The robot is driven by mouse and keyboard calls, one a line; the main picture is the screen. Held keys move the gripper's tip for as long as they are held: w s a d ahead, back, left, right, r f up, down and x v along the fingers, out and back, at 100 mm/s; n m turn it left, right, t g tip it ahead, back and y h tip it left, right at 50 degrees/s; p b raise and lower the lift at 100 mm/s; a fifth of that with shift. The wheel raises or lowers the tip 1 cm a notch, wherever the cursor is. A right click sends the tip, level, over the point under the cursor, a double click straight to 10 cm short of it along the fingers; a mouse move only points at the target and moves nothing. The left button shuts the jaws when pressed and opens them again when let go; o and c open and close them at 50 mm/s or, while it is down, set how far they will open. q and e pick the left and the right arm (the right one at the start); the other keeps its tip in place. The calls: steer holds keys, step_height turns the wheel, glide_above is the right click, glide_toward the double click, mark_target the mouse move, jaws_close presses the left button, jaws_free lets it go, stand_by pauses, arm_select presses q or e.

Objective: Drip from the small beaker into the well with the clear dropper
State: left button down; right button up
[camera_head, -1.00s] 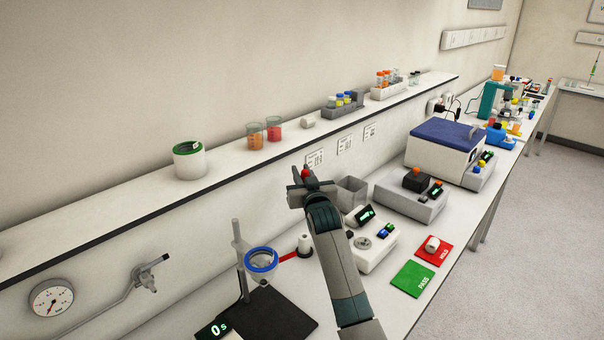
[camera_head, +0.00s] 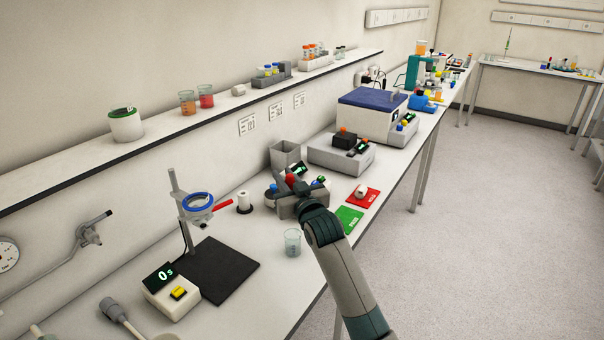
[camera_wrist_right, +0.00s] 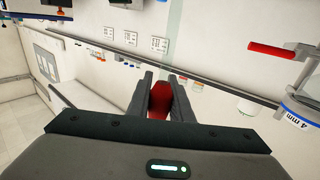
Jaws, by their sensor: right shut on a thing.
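My right gripper (camera_head: 287,192) is shut on the red bulb (camera_head: 291,181) of the dropper. The bulb (camera_wrist_right: 159,100) also sits between both fingers in the right wrist view, with a faint translucent strip running up from it. A small clear beaker (camera_head: 292,242) stands upright on the bench, just below and left of the gripper in the head view. My gripper is above the bench, in front of a white instrument that it mostly covers. I cannot make out the well; it may be hidden there. My left gripper is not in view.
A stand with a blue ring (camera_head: 198,201) and black base (camera_head: 218,270) is left of the beaker. A green pad (camera_head: 348,219) and red pad (camera_head: 364,196) lie right of the gripper. An open grey bin (camera_head: 285,152) stands behind. A wall shelf (camera_head: 165,130) holds beakers.

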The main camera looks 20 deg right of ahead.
steer(key=shift+s+f, duration=0.15)
steer(key=shift+s, duration=0.3)
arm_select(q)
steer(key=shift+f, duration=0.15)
arm_select(e)
steer(key=shift+w+f, duration=0.1)
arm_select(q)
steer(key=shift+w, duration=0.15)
arm_select(e)
steer(key=shift+d, duration=0.1)
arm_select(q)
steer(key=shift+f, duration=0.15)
arm_select(e)
steer(key=shift+f, duration=0.1)
